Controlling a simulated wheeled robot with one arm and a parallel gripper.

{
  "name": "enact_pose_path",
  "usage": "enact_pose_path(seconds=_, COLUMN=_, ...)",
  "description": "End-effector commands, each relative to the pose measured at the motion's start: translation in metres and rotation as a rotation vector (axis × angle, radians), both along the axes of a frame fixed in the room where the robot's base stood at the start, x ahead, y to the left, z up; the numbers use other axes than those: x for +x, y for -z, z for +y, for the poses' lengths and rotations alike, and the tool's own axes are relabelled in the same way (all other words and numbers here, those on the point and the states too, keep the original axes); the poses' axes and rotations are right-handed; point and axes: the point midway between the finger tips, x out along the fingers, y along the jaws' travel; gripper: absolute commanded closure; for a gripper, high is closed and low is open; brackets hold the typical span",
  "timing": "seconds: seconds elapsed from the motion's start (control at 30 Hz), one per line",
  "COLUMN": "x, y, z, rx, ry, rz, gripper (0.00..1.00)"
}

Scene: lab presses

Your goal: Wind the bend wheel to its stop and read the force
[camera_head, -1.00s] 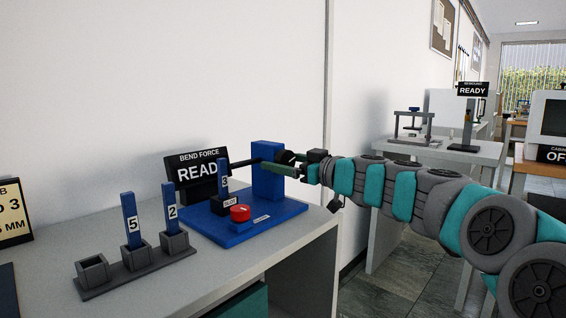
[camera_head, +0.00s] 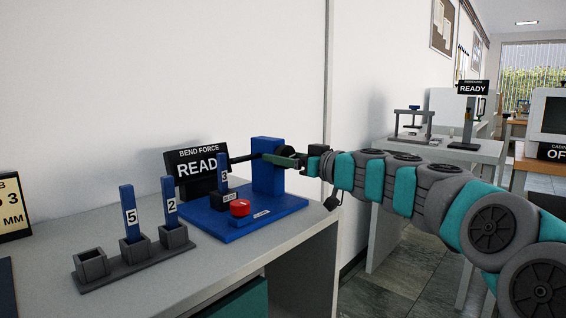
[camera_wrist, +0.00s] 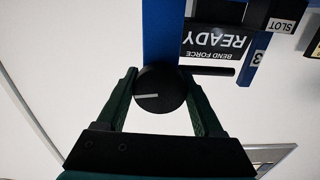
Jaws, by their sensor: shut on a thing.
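The bend force rig has a blue base (camera_head: 262,220) and a blue post (camera_head: 267,180). A black wheel with a white mark (camera_wrist: 158,90) is on the post; the mark lies nearly level in the wrist view. My gripper (camera_head: 278,159) is shut on the wheel, with its green fingers on either side of it in the wrist view (camera_wrist: 160,92). In the head view the fingers mostly hide the wheel. The BEND FORCE display (camera_head: 196,172) shows READY, partly covered by strip 3 (camera_head: 224,175), which stands upright at the slot. A black rod (camera_head: 242,158) reaches from the post toward the strip.
A red button (camera_head: 239,208) sits on the base front. A grey rack (camera_head: 128,262) at left holds strip 5 (camera_head: 128,212) and strip 2 (camera_head: 169,200); its left socket is empty. The white wall is close behind. Another bench (camera_head: 440,150) stands at right.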

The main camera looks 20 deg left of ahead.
Motion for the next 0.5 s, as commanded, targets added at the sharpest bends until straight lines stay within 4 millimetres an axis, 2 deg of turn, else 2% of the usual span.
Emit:
enact_pose_path(seconds=0.2, x=-0.0002, y=0.0015, z=0.0002, rx=0.040, ry=-0.001, rz=0.098, gripper=0.87)
enact_pose_path(seconds=0.5, x=-0.0002, y=0.0007, z=0.0002, rx=0.043, ry=-0.001, rz=0.110, gripper=0.87)
